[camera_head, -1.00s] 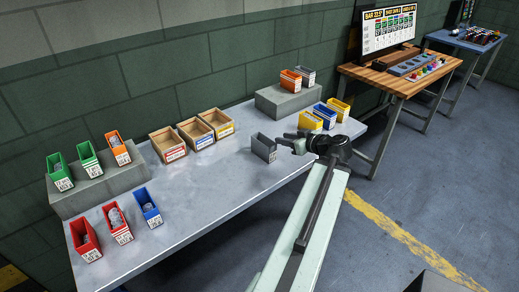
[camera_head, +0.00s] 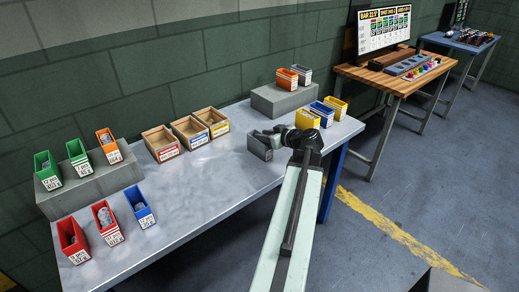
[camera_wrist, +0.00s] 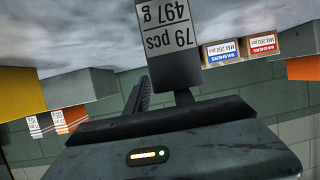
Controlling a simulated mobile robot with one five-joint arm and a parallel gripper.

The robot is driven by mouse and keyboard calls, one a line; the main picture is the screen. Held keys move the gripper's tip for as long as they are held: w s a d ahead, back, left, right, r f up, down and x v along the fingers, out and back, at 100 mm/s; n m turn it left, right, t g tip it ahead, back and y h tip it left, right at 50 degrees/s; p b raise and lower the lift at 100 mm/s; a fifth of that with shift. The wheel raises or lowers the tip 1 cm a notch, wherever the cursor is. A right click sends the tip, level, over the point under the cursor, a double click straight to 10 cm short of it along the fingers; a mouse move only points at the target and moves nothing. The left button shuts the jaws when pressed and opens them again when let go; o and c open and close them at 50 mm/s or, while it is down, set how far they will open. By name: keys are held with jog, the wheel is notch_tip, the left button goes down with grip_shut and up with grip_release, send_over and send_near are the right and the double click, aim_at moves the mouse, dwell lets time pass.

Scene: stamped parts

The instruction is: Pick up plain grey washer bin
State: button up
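A dark grey bin (camera_head: 260,147) stands upright on the metal table, left of the front yellow bin. In the wrist view the grey bin (camera_wrist: 167,42) is close, with a label reading "79 pcs 497 g". My gripper (camera_head: 266,136) is at the bin's upper right edge. In the wrist view the gripper (camera_wrist: 160,92) has its two fingers apart, one beside the bin and the other partly hidden behind it. It looks open, with no clear grip on the bin. Another grey bin (camera_head: 305,74) stands on the rear riser beside an orange bin.
Yellow (camera_head: 307,119) and blue (camera_head: 322,114) bins stand close right of the gripper. Wooden boxes (camera_head: 187,133) are behind left. The grey riser (camera_head: 285,101) stands behind. Green, orange, red and blue bins fill the table's left end. The table's front middle is clear.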

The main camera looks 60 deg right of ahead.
grip_shut()
dwell(1.3)
